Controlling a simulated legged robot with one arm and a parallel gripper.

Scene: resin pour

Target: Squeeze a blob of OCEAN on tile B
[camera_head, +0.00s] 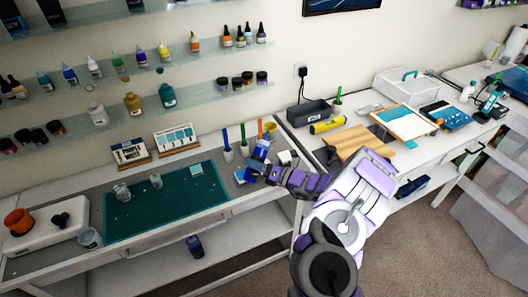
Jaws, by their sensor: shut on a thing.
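My gripper (258,168), at the end of my purple and white arm, is over the right end of the left table. It is shut on a blue bottle (261,149) with a pale band; its label is too small to read, so I cannot confirm it says OCEAN. The bottle looks tilted, and its lower part is partly hidden by the fingers. A small pale tile (197,170) lies on the dark green mat (150,213), left of my gripper. No letter B is readable on either.
Upright colored sticks in white holders (228,153) stand behind my gripper. Clear cups (122,192) stand on the mat. A white scale-like device (45,228) is at far left. Shelves of bottles (133,104) line the wall. A second table with a wooden board (360,142) is right.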

